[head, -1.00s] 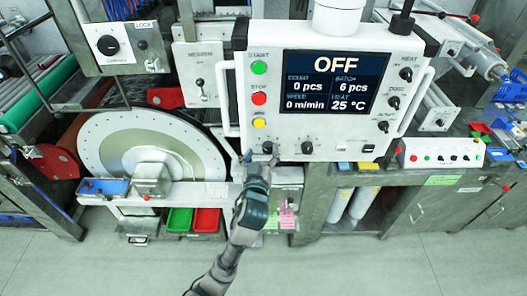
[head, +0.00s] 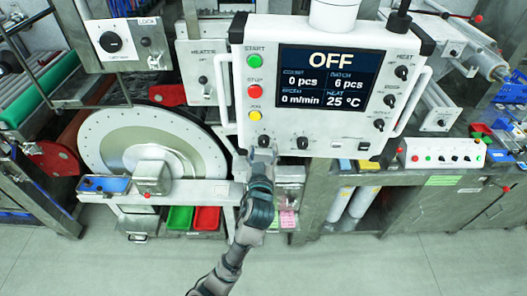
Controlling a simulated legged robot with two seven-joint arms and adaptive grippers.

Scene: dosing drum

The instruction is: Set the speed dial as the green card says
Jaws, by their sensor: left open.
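The white control panel (head: 335,148) has a screen (head: 328,78) reading OFF, 0 m/min and 25 °C. Two black dials sit along its lower edge: a left dial (head: 264,142) and a second dial (head: 302,143). Their small labels are too blurred to read, so I cannot tell which is the speed dial. My left gripper (head: 263,155) is open just below the left dial; I cannot tell whether it touches it. A small green card (head: 272,221) hangs low beside a pink card (head: 288,220); its writing is unreadable. My right gripper is out of view.
Green, red and yellow buttons line the panel's left side, close above my gripper. More knobs run down its right side. A large round drum disc (head: 110,150) stands at left. Green (head: 180,218) and red bins sit below. The floor in front is clear.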

